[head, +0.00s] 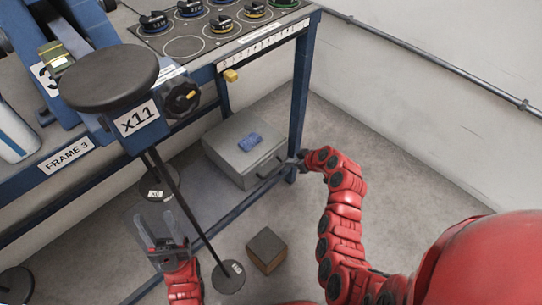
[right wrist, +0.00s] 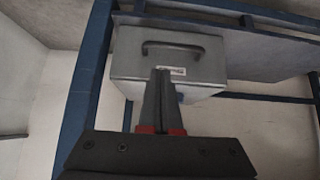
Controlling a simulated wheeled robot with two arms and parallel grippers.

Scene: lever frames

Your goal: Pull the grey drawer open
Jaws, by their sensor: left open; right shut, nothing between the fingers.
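The grey drawer (head: 225,158) is a grey metal box under the bench in the head view, with a blue object (head: 250,142) on top. Its front faces lower right and looks closed. In the right wrist view the drawer front (right wrist: 200,72) shows a dark bar handle (right wrist: 175,47) and a small label. My right gripper (head: 297,162) is beside the blue bench leg, to the right of the drawer. Its fingers (right wrist: 160,75) are shut and empty, overlapping the drawer front below the handle in the wrist view. My left gripper (head: 155,220) is open and empty, low at left, away from the drawer.
A blue bench leg (head: 301,95) and a low blue rail (head: 245,203) stand close to the drawer and right gripper. A brown box (head: 266,247) and a round weight (head: 228,277) are on the floor. A round dark pad (head: 110,75) on the x11 frame stands at left.

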